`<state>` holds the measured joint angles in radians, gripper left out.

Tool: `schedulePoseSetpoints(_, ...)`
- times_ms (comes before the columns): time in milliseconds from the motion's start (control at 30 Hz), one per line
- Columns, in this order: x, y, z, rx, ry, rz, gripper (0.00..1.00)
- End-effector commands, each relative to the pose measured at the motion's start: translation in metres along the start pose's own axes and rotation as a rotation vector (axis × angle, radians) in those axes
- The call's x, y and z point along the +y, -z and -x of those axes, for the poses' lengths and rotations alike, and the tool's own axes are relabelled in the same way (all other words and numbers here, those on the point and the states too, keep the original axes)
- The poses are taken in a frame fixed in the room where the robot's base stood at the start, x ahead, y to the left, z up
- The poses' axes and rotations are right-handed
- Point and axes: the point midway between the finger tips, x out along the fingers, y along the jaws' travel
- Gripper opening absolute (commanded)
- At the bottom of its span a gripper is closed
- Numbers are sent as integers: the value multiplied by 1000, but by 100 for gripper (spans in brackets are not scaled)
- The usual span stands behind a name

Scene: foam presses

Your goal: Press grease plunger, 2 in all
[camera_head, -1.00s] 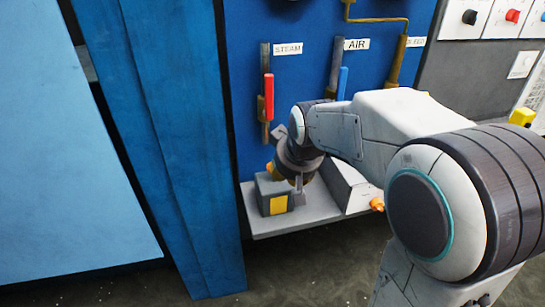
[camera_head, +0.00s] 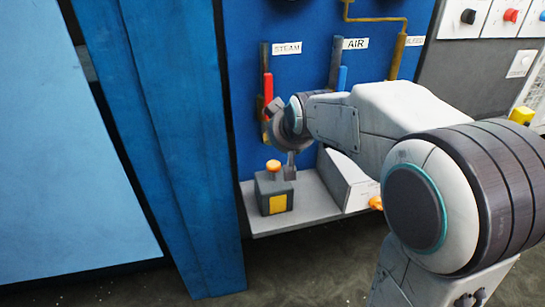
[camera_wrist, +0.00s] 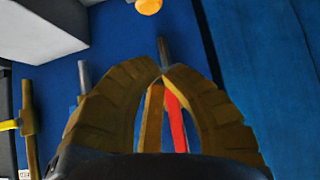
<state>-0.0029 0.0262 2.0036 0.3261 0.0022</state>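The grease plunger is an orange round knob (camera_head: 273,166) on top of a grey box (camera_head: 268,190) with a yellow front patch. It stands upright on the shelf, its knob in plain view. The knob also shows at the top edge of the wrist view (camera_wrist: 149,6). My gripper (camera_wrist: 162,70) has its two brown fingers meeting at the tips, with nothing seen held. In the head view it is partly hidden by my wrist, above the plunger and clear of it, in front of the red STEAM lever. That red lever (camera_wrist: 176,122) shows through the gap between the fingers.
The grey shelf (camera_head: 305,211) also bears a white and grey sloped box (camera_head: 345,182) right of the plunger. STEAM, AIR and a third lever stand on the blue panel behind. A blue post (camera_head: 170,150) rises on the left.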

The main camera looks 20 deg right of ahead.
Motion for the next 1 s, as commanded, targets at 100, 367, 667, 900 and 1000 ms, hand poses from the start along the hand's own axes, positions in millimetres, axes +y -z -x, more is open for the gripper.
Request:
schedulePoseSetpoints(100, 0, -1, -14, -5, 0, 0, 0)
schedulePoseSetpoints(367, 0, 0, -57, -5, 0, 0, 0)
schedulePoseSetpoints(667, 0, -6, -100, -5, 0, 0, 0)
schedulePoseSetpoints(900, 0, -23, -116, -2, 0, 0, 0)
schedulePoseSetpoints(1000, 0, -26, -119, -2, 0, 0, 0)
